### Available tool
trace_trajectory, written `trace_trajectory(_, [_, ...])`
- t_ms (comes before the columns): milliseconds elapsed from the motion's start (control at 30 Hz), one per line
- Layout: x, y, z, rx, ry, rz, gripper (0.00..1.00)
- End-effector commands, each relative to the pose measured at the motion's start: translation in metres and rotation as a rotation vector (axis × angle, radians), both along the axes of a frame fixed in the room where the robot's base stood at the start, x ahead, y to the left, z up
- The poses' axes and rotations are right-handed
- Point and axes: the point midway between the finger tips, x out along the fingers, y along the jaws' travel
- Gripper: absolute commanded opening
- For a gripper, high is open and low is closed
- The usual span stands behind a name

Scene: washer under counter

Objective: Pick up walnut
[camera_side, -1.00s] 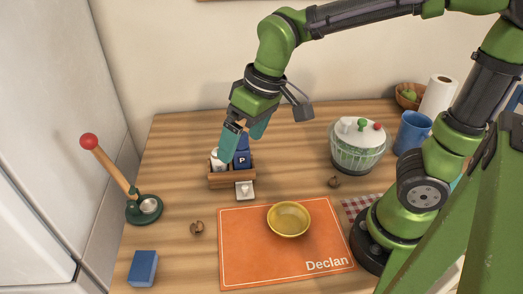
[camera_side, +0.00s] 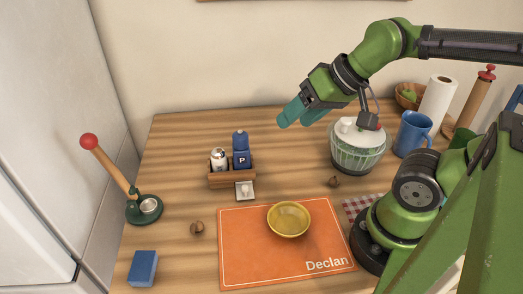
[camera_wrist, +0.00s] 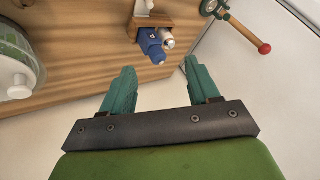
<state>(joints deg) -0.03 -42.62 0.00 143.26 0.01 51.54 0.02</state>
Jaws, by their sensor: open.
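A small brown walnut (camera_side: 197,228) lies on the wooden counter left of the orange mat. A second small dark brown nut-like thing (camera_side: 334,182) lies below the salad spinner; I cannot tell for sure what it is. My gripper (camera_side: 297,114) is open and empty, raised above the counter near the back wall, left of the spinner. It is well above and right of the walnut, and nearer the second brown thing. In the wrist view the teal fingers (camera_wrist: 159,73) stand apart with nothing between them. Neither brown thing is distinguishable in the wrist view.
A wooden caddy (camera_side: 232,180) holds a shaker and a blue bottle. A lever tool with red knob (camera_side: 89,142), blue block (camera_side: 142,268), yellow bowl (camera_side: 289,219) on the orange mat (camera_side: 243,262), salad spinner (camera_side: 357,152) and blue mug (camera_side: 412,133) stand around. Bare wood surrounds the walnut.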

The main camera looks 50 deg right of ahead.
Motion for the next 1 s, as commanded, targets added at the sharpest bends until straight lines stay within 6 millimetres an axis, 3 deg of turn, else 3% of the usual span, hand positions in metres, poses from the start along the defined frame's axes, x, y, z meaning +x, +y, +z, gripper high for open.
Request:
trace_trajectory(200, [0.024,0.013,-0.019,-0.037,0.13,0.057,0.61])
trace_trajectory(367, [0.063,0.039,-0.031,-0.178,0.235,0.345,0.61])
trace_trajectory(667, [0.129,0.107,-0.07,-0.401,0.276,1.256,0.61])
trace_trajectory(867, [0.157,0.142,-0.087,-0.458,0.126,1.855,0.61])
trace_trajectory(1000, [0.168,0.154,-0.081,-0.505,-0.03,2.16,0.61])
